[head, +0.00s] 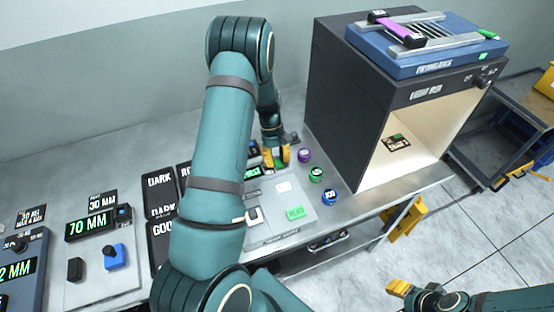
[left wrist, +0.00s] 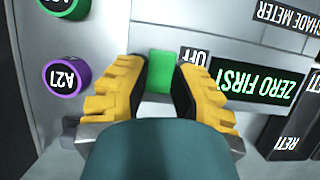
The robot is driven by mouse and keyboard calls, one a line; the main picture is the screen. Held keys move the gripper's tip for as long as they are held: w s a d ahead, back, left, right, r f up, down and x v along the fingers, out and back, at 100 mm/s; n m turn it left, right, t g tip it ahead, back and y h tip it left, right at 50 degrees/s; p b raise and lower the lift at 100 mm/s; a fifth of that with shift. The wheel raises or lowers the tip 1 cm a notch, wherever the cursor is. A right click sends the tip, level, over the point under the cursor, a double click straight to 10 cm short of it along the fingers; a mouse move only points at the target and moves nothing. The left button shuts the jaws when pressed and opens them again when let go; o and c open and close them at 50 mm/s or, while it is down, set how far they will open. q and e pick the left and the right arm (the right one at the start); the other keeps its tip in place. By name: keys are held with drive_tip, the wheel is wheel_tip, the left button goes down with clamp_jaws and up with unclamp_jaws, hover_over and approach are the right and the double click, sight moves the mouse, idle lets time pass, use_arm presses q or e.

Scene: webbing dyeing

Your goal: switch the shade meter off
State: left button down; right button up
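The shade meter is a pale grey panel (head: 270,222) on the bench, partly hidden behind my left arm. In the left wrist view its name label (left wrist: 285,14) and its lit display, reading ZERO FIRST (left wrist: 258,82), appear upside down. A green switch (left wrist: 160,70) beside a label reading OFF (left wrist: 194,58) lies between my left fingertips. My left gripper (head: 282,156) is down at the panel's far end; its yellow fingers (left wrist: 160,82) stand apart on either side of the switch. Whether they touch it is unclear. My right gripper (head: 402,288) shows only in part, low at the right, away from the bench.
Purple (head: 304,155), green (head: 316,174) and blue (head: 328,197) round pots stand right of the meter. A dark open-fronted cabinet (head: 345,110) rises behind them. Dark cards (head: 160,190) and a 70 MM device (head: 92,265) lie left of my arm.

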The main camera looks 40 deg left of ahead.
sight(277, 162)
use_arm(q)
drive_tip(key=shift+f, duration=0.1)
drive_tip(key=shift+s+d+t+y, duration=0.15)
drive_tip(key=shift+d+t+y, duration=0.15)
drive_tip(key=shift+y, duration=0.5)
drive_tip(key=shift+t+y, duration=0.5)
drive_tip(key=shift+y, duration=0.4)
drive_tip(key=c, duration=0.7)
unclamp_jaws()
drive_tip(key=shift+c, duration=0.2)
wheel_tip(277, 162, up, 12)
drive_tip(key=shift+a+p, duration=0.3)
drive_tip(key=shift+a, duration=0.05)
